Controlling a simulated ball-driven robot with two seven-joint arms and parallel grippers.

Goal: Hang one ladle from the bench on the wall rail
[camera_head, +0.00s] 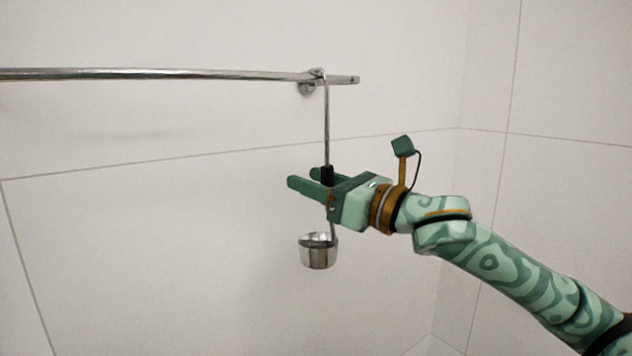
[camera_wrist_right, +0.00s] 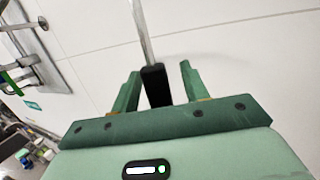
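A steel ladle (camera_head: 318,252) hangs upright with its top at the wall rail (camera_head: 200,74), near the rail's right end by the round wall mount. Its bowl is at the bottom, below my gripper. My right gripper (camera_head: 303,178) is at the black grip on the ladle's handle. In the right wrist view, the black grip (camera_wrist_right: 155,85) stands between the two green fingers with gaps on both sides, so the gripper is open around it. The hook's exact seating on the rail is too small to tell. My left gripper and the bench are not in the head view.
The white tiled wall (camera_head: 150,250) behind is bare, and the rail to the left of the ladle is empty. A wall corner stands to the right. The right wrist view shows blurred metal equipment (camera_wrist_right: 25,45) at its left edge.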

